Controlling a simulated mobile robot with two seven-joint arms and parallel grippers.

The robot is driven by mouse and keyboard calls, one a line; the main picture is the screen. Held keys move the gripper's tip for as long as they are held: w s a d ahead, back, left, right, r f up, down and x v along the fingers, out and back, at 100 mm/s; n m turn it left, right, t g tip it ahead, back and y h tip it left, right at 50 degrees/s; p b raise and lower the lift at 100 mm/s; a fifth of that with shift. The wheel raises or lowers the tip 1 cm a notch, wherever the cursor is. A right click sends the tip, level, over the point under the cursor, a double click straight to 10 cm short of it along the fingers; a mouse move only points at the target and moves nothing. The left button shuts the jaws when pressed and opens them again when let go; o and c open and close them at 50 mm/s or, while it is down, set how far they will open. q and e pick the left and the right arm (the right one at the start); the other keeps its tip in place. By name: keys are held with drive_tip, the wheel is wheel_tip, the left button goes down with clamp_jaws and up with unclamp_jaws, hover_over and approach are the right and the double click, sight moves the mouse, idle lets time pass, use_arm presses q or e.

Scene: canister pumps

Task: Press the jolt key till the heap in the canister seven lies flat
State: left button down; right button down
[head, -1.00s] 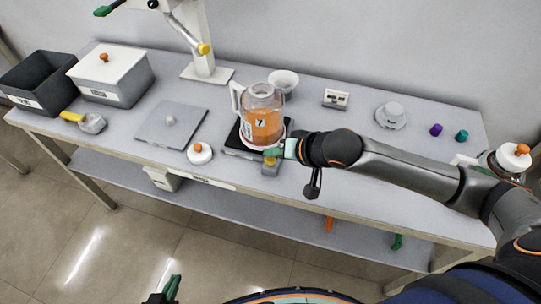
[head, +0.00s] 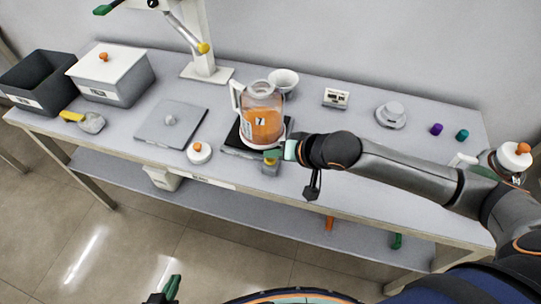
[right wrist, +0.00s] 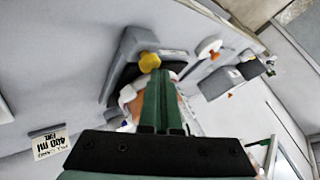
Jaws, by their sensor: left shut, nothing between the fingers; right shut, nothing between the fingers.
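Canister seven (head: 261,112) is a clear jar with a white handle and a "7" label, standing upright on a black plate (head: 233,146). Orange material (head: 262,127) fills its lower part; whether its top is level is too small to tell. The jolt key, a yellow knob (head: 271,161) on a grey block (head: 270,170), is at the plate's front. My right gripper (head: 272,154) is shut and empty, just by the key; contact is unclear. In the right wrist view the key (right wrist: 149,62) shows just beyond the shut fingertips (right wrist: 162,80). My left gripper (head: 173,285) is shut and empty, low in front of the table.
A white bowl (head: 284,79) stands behind the canister. Two bins (head: 40,82) (head: 113,76) and a yellow-handled scoop (head: 91,123) are at far left.

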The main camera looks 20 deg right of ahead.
sight(274, 162)
drive_tip(key=shift+f, duration=0.35)
idle(0.3)
drive_tip(key=shift+r, duration=0.1)
drive_tip(key=shift+r+p, duration=1.1)
drive_tip(key=shift+p, duration=0.35)
wheel_tip(274, 162, up, 5)
drive_tip(key=p, duration=0.6)
drive_tip(key=shift+s+a+f, duration=0.1)
